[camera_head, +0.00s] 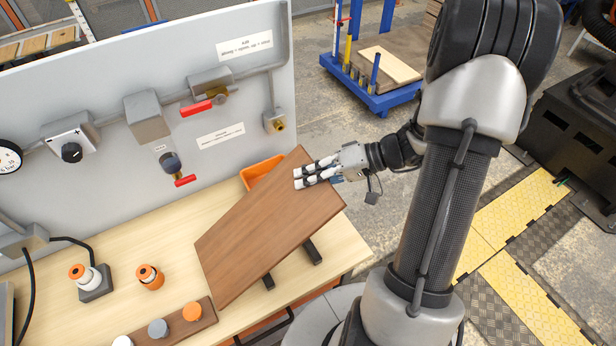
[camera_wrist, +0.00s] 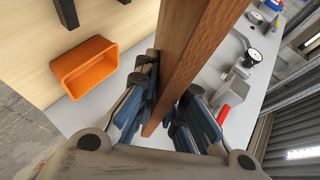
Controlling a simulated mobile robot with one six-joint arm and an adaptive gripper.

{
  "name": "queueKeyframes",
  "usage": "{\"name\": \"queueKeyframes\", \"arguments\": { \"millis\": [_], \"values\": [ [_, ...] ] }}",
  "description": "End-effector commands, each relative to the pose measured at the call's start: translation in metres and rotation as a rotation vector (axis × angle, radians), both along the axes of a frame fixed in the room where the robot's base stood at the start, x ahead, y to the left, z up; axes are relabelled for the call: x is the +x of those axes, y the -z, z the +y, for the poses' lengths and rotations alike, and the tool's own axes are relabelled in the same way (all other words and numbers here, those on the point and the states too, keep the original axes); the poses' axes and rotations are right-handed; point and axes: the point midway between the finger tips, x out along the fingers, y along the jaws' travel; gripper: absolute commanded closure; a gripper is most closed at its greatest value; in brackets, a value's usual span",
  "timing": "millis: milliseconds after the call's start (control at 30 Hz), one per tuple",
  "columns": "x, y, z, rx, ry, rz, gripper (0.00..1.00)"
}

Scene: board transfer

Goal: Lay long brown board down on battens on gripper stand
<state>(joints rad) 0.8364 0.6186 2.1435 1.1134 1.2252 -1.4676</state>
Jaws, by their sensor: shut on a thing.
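The long brown board (camera_head: 262,228) is in my gripper (camera_head: 303,176), over the right part of a light wood bench (camera_head: 215,215). My fingers are shut on it at its far right part. In the wrist view the board (camera_wrist: 198,55) runs edge-on between the two fingers of my gripper (camera_wrist: 168,98). The board looks tilted. Ends of two black battens, one (camera_head: 313,252) at right and one (camera_head: 268,282) at left, stick out past its near edge; the rest of them is hidden. I cannot tell whether the board touches them.
An orange bin (camera_head: 262,170) stands behind the board and also shows in the wrist view (camera_wrist: 85,68). A grey panel (camera_head: 110,85) with valves rises behind. Orange-topped parts (camera_head: 150,276) and a small brown block with knobs (camera_head: 172,325) are left of the board.

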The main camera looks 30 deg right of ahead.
Motion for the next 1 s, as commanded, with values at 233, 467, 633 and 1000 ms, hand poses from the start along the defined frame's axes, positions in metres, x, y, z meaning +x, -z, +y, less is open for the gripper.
{"name": "queueKeyframes", "arguments": {
  "millis": [233, 467, 633, 1000],
  "values": [
    [0.0001, 0.0013, 0.0004, 0.004, 0.000, -0.001, 1.00],
    [0.0001, 0.0033, 0.0005, 0.004, 0.000, -0.001, 1.00],
    [0.0000, 0.0045, 0.0005, 0.004, 0.000, -0.001, 1.00],
    [0.0000, 0.0043, 0.0005, 0.004, 0.000, -0.001, 0.85]
  ]
}}
